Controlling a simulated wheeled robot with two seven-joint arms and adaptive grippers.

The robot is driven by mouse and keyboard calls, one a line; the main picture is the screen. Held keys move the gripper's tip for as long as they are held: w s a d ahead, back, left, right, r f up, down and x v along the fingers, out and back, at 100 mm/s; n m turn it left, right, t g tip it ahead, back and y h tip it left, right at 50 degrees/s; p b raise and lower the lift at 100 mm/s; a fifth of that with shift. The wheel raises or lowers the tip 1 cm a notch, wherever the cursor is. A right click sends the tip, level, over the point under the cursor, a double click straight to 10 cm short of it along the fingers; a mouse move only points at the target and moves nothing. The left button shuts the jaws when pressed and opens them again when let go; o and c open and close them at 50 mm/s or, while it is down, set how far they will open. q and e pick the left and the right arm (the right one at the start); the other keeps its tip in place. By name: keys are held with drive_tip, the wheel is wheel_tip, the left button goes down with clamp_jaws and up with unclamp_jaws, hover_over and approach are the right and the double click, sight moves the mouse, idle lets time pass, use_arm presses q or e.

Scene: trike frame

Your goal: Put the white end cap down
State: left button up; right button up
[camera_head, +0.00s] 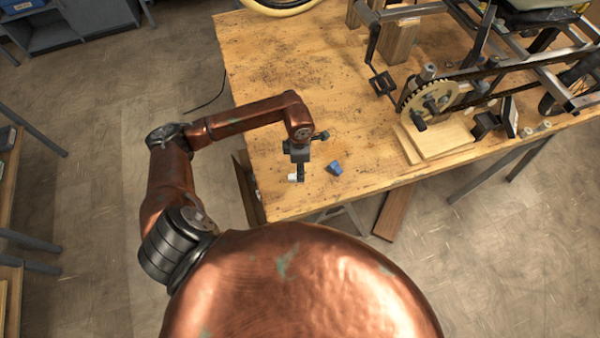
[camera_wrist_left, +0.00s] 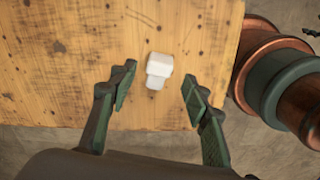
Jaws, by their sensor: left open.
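The white end cap (camera_wrist_left: 158,70) lies on the wooden table (camera_wrist_left: 60,60) near its edge. In the head view the white end cap (camera_head: 293,177) shows as a small white spot beside my gripper's tip. My left gripper (camera_wrist_left: 155,88) is open, with one finger on each side of the cap and a clear gap to both. In the head view my left gripper (camera_head: 299,174) points down over the table's near left corner. My right gripper is in neither view.
The table's middle is clear.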

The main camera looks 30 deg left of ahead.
use_arm(q)
wheel_tip(320, 180, up, 6)
drive_tip(key=shift+r, duration=0.15)
drive_tip(key=shift+c, duration=0.7)
